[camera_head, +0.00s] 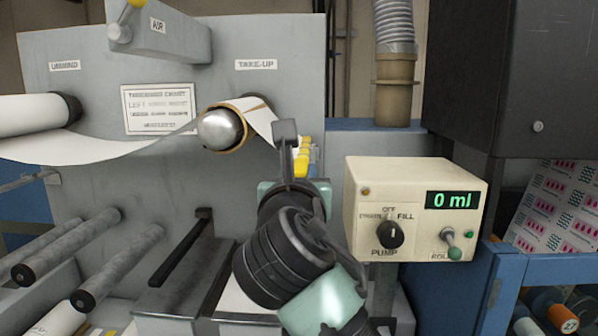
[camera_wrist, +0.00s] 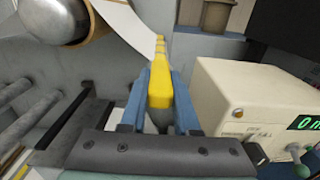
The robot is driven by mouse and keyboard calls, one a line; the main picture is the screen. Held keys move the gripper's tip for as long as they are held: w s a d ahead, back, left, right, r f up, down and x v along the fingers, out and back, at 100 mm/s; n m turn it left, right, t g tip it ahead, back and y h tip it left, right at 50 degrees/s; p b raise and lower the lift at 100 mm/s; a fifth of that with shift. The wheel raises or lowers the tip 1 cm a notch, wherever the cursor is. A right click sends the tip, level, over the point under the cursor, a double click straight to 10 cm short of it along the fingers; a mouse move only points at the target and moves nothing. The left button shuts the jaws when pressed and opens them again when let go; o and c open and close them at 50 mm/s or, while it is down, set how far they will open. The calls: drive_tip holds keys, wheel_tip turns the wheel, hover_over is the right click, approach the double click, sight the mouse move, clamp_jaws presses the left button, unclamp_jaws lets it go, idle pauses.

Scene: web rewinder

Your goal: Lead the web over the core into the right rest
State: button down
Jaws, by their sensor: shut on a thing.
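The white web (camera_head: 95,148) runs from the unwind roll (camera_head: 35,115) at the left to the take-up core (camera_head: 240,110), a brown ring around a metal shaft end. It passes over the core and slopes down to the right. At its end is a yellow bar (camera_head: 303,158), which also shows in the wrist view (camera_wrist: 160,82). My gripper (camera_wrist: 158,100) is shut on this yellow bar, its blue fingers on either side. In the head view my wrist hides part of the bar and of the web's end. I cannot pick out the right rest.
A cream pump box (camera_head: 415,210) reading 0 ml stands close to the right of my gripper. Grey rollers (camera_head: 120,265) stick out at lower left. A dark slotted rail (camera_head: 182,260) lies below the core. A black cabinet (camera_head: 500,80) is at far right.

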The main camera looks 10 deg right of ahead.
drive_tip(key=shift+f, duration=0.45)
drive_tip(key=c, duration=0.6)
unclamp_jaws()
drive_tip(key=shift+s+b, duration=0.15)
drive_tip(key=shift+b, duration=0.15)
